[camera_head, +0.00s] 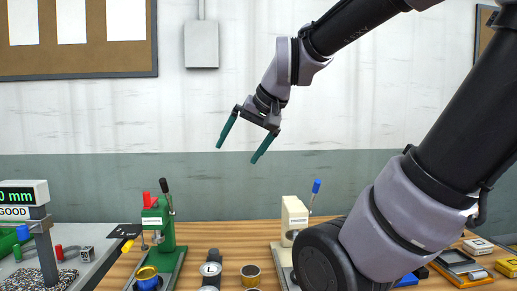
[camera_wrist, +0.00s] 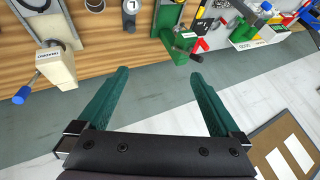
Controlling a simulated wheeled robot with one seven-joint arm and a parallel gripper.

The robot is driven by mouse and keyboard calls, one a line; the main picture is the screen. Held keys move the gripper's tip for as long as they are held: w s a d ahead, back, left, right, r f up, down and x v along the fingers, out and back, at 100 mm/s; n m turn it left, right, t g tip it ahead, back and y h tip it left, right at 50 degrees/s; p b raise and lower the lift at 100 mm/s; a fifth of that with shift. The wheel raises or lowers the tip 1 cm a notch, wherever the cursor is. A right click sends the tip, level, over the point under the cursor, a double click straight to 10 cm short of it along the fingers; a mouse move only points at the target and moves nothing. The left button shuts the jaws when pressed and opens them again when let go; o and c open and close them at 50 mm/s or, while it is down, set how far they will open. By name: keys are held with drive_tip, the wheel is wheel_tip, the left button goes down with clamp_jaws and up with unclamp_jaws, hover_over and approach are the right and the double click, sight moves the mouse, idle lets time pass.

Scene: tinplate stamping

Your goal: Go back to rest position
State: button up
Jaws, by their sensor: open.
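My gripper (camera_head: 243,142) is raised in the air above the wooden workbench (camera_head: 221,231), in front of the wall. Its two teal fingers are spread apart with nothing between them. In the wrist view the open gripper (camera_wrist: 158,80) also shows empty. My arm comes in from the right and hides part of the bench's right side.
A green press (camera_head: 170,235) and a cream press (camera_head: 293,218) with a blue-knobbed lever stand on the bench. Round tins (camera_head: 250,271) sit between them. A display reading GOOD (camera_head: 22,200) stands at left. Open air surrounds the gripper.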

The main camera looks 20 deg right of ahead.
drive_tip(key=shift+h, duration=0.7)
drive_tip(key=s+d, duration=0.3)
drive_tip(key=shift+s, duration=0.3)
idle(0.4)
